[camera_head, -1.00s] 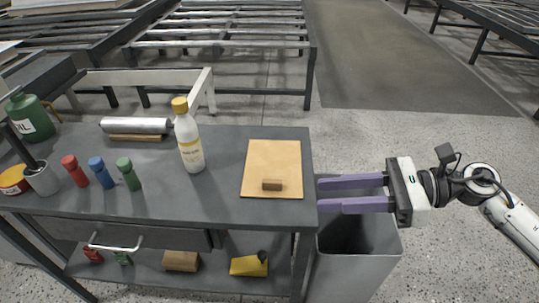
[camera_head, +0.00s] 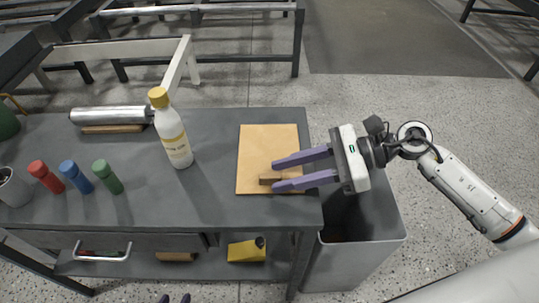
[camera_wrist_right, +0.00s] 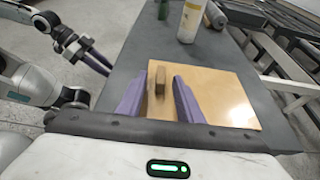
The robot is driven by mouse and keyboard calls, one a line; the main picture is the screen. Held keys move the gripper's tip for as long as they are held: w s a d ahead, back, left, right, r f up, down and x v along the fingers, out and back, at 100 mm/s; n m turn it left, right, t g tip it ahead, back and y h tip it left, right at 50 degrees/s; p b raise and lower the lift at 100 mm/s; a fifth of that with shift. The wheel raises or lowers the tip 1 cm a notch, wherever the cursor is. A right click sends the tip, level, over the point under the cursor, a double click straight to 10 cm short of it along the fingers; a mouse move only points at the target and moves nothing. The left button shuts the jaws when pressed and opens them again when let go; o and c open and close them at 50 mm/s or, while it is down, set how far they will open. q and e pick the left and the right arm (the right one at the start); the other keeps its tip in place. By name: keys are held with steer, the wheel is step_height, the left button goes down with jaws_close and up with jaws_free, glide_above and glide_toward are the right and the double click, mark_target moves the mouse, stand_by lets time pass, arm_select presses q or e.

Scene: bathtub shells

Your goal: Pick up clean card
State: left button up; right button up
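The tan card (camera_head: 268,143) lies flat on the dark table near its right edge. A small brown wooden block (camera_head: 265,180) rests on the card's lower part; it also shows in the right wrist view (camera_wrist_right: 156,74). My right gripper (camera_head: 276,175) is open, with its purple fingers reaching over the card from the right. In the wrist view (camera_wrist_right: 158,88) the block stands between the fingers, with gaps visible beside it. My left gripper (camera_head: 175,298) shows only its fingertips at the bottom edge. In the wrist view its two fingers (camera_wrist_right: 98,58) are apart and empty.
A white bottle with a yellow cap (camera_head: 172,130) stands left of the card. Red (camera_head: 46,177), blue (camera_head: 75,176) and green (camera_head: 107,176) markers stand further left. A metallic roll (camera_head: 108,115) lies behind. A grey bin (camera_head: 355,255) stands below the table's right edge.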

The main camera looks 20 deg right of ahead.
steer(key=shift+x, duration=0.95)
steer(key=shift+c, duration=0.2)
jaws_close()
